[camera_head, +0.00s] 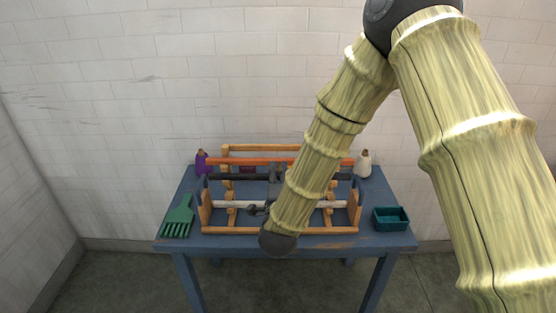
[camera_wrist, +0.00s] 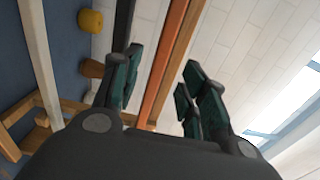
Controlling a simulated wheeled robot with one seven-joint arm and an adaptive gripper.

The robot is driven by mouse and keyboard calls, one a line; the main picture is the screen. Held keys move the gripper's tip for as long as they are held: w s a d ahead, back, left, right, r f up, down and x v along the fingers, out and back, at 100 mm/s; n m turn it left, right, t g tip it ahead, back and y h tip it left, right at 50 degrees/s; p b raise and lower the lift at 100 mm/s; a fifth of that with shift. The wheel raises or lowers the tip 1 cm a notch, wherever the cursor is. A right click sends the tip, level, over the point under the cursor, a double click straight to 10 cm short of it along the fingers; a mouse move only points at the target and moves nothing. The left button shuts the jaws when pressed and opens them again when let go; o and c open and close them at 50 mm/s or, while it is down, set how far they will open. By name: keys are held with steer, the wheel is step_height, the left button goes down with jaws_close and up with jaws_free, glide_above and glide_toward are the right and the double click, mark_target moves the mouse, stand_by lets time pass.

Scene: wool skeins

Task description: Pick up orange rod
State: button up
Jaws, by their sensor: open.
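The orange rod (camera_head: 236,161) lies across the wooden rack (camera_head: 207,210) on the blue table, behind the black rod (camera_head: 232,177) and the white rod (camera_head: 228,204). In the wrist view the orange rod (camera_wrist: 158,80) runs between the two spread fingers of my gripper (camera_wrist: 164,64), with a gap on each side. The black rod (camera_wrist: 123,25) passes beside the left finger. The white rod (camera_wrist: 39,70) is farther left. In the head view my forearm hides part of the rods and rack. My gripper is open and empty.
A purple bottle (camera_head: 202,164) stands at the back left and a white bottle (camera_head: 363,164) at the back right. A green comb (camera_head: 179,217) lies at the left, a teal tray (camera_head: 391,226) at the right. A brick wall rises behind the table (camera_head: 330,242).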

mark_target(280, 160)
steer(key=shift+w+d, duration=0.1)
steer(key=shift+w, duration=0.65)
steer(key=w+p, duration=0.2)
steer(key=w, duration=0.3)
steer(key=shift+w+d, duration=0.15)
steer(key=shift+w, duration=0.05)
steer(key=shift+c, duration=0.2)
jaws_close()
